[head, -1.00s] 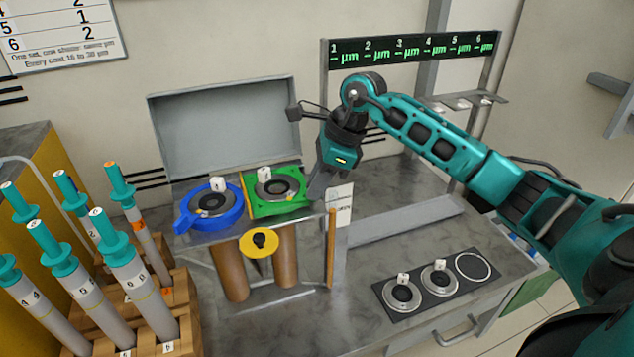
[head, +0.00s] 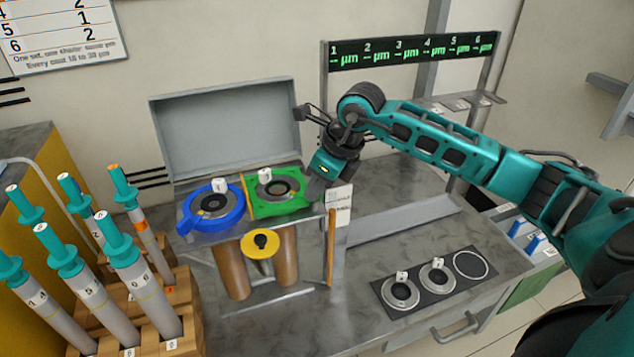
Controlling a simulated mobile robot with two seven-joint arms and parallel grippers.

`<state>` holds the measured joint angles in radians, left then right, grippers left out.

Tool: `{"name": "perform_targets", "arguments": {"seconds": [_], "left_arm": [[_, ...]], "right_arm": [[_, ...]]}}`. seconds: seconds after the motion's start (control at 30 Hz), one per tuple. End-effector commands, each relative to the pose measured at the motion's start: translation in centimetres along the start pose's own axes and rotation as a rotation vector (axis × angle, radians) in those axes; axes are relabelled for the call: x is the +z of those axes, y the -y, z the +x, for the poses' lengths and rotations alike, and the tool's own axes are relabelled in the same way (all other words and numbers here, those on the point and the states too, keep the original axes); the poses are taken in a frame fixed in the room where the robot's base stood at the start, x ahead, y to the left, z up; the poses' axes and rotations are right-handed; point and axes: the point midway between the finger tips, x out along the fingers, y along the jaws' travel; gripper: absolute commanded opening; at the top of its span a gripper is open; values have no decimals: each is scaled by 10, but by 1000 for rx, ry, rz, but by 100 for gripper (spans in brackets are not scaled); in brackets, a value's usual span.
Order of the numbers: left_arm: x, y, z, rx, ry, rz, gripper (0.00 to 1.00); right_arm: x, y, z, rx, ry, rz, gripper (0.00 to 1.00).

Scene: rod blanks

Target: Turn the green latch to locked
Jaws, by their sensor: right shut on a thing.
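The green latch (head: 258,209) is a squarish green piece around a dark round port at the back of the bench. A small white tag marked 1 stands on it. My right gripper (head: 316,191) is at the right edge of the green latch, shut on its end; the gripper body hides the exact contact. A blue latch (head: 186,222) sits around the neighbouring port to the left, with its handle pointing left. My left gripper is not in view.
A yellow disc with a black knob (head: 260,243) is in front, between two brown cylinders (head: 287,262). An open grey lid (head: 225,130) stands behind. Wooden rack (head: 190,325) with several teal-capped tubes is at left. A black plate (head: 430,295) with round seats lies front right.

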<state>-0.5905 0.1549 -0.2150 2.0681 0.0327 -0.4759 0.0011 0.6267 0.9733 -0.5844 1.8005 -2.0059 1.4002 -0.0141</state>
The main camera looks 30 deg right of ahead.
Motion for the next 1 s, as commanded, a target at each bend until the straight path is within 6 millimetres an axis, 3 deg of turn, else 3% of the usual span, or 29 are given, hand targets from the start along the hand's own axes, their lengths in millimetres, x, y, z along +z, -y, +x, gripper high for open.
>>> {"name": "perform_targets", "arguments": {"seconds": [0.7,0.73,1.0], "left_arm": [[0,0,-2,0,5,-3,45],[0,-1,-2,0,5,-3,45],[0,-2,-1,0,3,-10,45]], "right_arm": [[1,0,-1,-38,2,90,0],[1,0,-1,-38,2,90,13],[0,0,0,-37,1,88,37]]}}
